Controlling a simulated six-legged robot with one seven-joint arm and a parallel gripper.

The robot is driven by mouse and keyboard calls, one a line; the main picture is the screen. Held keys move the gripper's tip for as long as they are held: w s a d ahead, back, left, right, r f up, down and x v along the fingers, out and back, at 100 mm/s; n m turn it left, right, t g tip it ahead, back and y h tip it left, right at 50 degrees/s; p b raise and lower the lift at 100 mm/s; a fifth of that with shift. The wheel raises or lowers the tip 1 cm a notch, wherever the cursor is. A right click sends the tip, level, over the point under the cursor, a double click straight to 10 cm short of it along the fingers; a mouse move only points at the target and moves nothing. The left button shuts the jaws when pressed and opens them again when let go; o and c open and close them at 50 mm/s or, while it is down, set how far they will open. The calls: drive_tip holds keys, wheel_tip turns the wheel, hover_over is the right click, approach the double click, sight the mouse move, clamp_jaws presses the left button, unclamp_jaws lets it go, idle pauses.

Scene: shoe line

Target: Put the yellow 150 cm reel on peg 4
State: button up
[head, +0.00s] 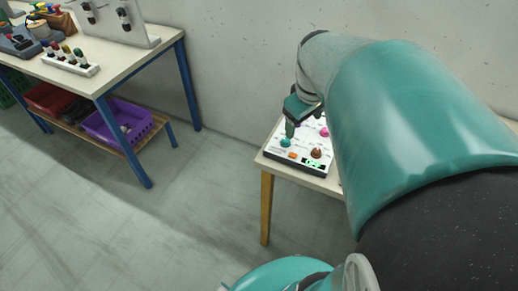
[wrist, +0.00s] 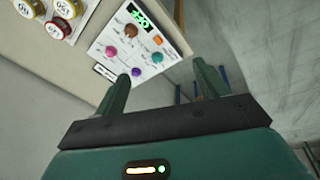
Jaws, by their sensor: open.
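Two yellow-rimmed reels with white tops show at the top left of the wrist view, one (wrist: 66,8) nearer the panel and one (wrist: 27,8) at the corner. Their labels are turned and too small to read surely, so I cannot tell which says 150. My gripper (wrist: 162,85) is open and empty, with its two fingers apart. In the head view my gripper (head: 291,127) is above the small table at the white panel, partly hidden by my arm. The reels are hidden in the head view. I cannot make out peg 4 in either view.
A white panel (head: 277,153) with coloured knobs and a green display lies on the small table (head: 266,167). A red reel (wrist: 58,29) lies beside the yellow ones. A workbench (head: 122,64) with shelf bins, including a purple crate (head: 112,133), stands left. Floor between is clear.

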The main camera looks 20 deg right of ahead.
drive_tip(key=s+a+r+m+t, duration=0.1)
drive_tip(key=s+a, duration=0.3)
drive_tip(key=a, duration=0.3)
drive_tip(key=s+a+r+m+t+y, duration=0.1)
drive_tip(key=s+a+t, duration=0.1)
drive_tip(key=s+a, duration=0.2)
drive_tip(key=a, duration=0.3)
drive_tip(key=shift+s+a+r+m, duration=0.35)
drive_tip(key=shift+s+m, duration=0.05)
